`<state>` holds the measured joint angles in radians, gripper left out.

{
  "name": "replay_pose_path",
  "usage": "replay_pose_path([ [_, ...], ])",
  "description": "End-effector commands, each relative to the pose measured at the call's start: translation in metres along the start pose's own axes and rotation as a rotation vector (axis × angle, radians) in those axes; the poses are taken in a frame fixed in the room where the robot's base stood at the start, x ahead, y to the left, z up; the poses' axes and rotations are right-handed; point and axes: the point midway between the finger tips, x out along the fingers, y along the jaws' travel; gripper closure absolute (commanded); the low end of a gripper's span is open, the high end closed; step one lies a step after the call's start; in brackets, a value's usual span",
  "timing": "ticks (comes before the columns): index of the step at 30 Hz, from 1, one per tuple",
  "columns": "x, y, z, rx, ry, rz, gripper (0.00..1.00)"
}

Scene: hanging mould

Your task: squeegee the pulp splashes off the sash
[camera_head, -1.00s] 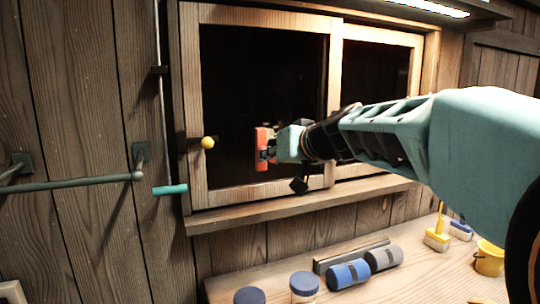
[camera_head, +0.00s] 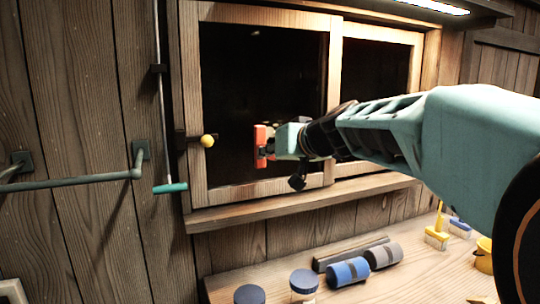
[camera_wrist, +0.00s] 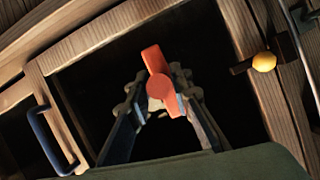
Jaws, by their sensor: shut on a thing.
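The sash (camera_head: 197,110) is a wooden window frame around a dark pane, with a second framed pane to its right. My gripper (camera_head: 273,146) is in front of the left pane, at its lower middle. It is shut on an orange-red squeegee (camera_head: 260,147), which stands roughly upright in the head view. In the wrist view the squeegee (camera_wrist: 161,75) sits between the fingers of my gripper (camera_wrist: 163,95), tilted, with the dark pane behind it. I cannot tell if it touches the pane. A few small pale specks show near the fingers; I cannot make out clear splashes.
A yellow knob (camera_head: 207,141) sticks out at the sash's left edge; it also shows in the wrist view (camera_wrist: 264,61). A wooden sill (camera_head: 290,206) runs below. A grey rail (camera_head: 80,181) is left.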

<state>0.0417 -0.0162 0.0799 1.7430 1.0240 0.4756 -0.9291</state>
Motion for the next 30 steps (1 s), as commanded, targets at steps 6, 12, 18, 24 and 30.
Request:
replay_pose_path([
  [6, 0.004, 0.0, -0.002, -0.001, 0.001, 0.0, 1.0],
  [12, 0.008, 0.0, -0.004, -0.001, 0.0, 0.0, 1.0],
  [18, 0.012, 0.0, -0.005, -0.001, 0.001, 0.0, 1.0],
  [24, 0.012, 0.007, -0.005, 0.0, 0.002, 0.001, 1.0],
  [30, 0.01, 0.025, -0.007, 0.001, 0.002, 0.002, 1.0],
])
